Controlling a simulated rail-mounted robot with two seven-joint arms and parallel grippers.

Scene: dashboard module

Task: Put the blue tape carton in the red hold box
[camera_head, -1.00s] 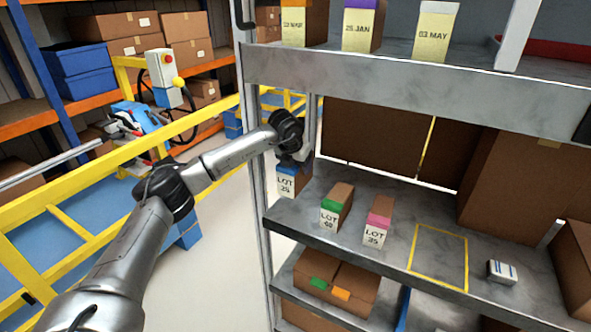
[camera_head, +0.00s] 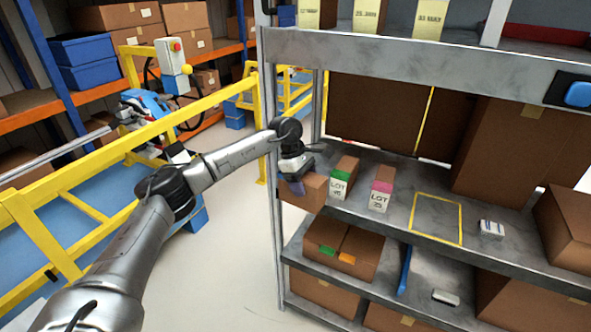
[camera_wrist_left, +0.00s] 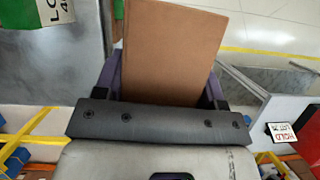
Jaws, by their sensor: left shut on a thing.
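My left gripper (camera_head: 292,182) is shut on a brown carton (camera_head: 308,193). It holds the carton at the left front edge of the middle shelf. In the left wrist view the carton's brown face (camera_wrist_left: 172,50) sits between the two purple fingers. Its blue tape and label cannot be made out now. A small card with red HOLD lettering (camera_wrist_left: 281,133) shows at the right of the left wrist view. I cannot clearly identify the red hold box. My right gripper is not in view.
A green-taped carton (camera_head: 343,180) and a pink-taped carton (camera_head: 381,190) stand close to the right on the middle shelf (camera_head: 400,222). A yellow outlined square (camera_head: 436,218) there is empty. A shelf upright (camera_head: 269,130) and yellow railing (camera_head: 90,180) are near my arm.

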